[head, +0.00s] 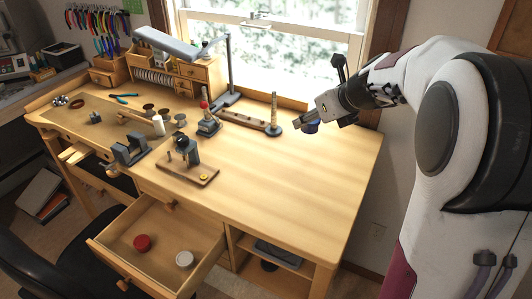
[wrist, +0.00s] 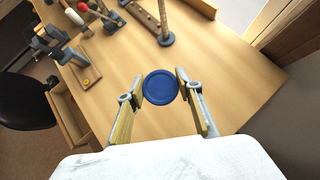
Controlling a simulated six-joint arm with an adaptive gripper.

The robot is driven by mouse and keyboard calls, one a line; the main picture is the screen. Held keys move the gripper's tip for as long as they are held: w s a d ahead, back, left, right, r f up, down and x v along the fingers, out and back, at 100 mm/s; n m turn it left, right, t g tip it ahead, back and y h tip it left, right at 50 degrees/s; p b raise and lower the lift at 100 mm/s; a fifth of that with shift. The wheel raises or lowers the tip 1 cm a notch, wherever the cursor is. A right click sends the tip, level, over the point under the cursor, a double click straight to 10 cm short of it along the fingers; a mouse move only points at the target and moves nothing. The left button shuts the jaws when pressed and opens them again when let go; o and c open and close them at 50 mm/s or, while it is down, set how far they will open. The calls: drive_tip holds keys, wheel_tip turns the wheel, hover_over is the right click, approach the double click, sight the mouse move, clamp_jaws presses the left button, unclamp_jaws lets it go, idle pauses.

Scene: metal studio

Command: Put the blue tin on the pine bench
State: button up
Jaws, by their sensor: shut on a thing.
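The blue tin (wrist: 160,88) is round and sits between the two fingertips of my gripper (wrist: 155,92) in the wrist view. My gripper is shut on it. In the head view my gripper (head: 305,124) is over the right back part of the pine bench (head: 290,180), and the blue tin (head: 311,128) shows as a small dark blue shape under the fingers. The tin looks held above the bench top, though the exact height is hard to tell. The bench top also fills the middle of the wrist view (wrist: 215,65).
An open drawer (head: 150,225) below the bench front holds a red tin (head: 142,243) and a white tin (head: 184,259). A wooden rack with a rod (head: 273,122), a lamp (head: 229,85) and small tools stand at the back and left. The bench's right half is clear.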

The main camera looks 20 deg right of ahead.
drive_tip(key=shift+s+d+f, duration=0.15)
drive_tip(key=shift+s+d, duration=0.05)
drive_tip(key=shift+d, duration=0.35)
drive_tip(key=shift+s+d+f, duration=0.15)
drive_tip(key=shift+s+d, duration=0.05)
drive_tip(key=shift+d, duration=0.3)
wheel_tip(320, 180, down, 3)
drive_tip(key=shift+a+f, duration=0.1)
drive_tip(key=shift+f, duration=0.6)
drive_tip(key=shift+f, duration=0.1)
drive_tip(key=shift+f, duration=2.85)
drive_tip(key=shift+f, duration=2.05)
drive_tip(key=shift+f, duration=0.2)
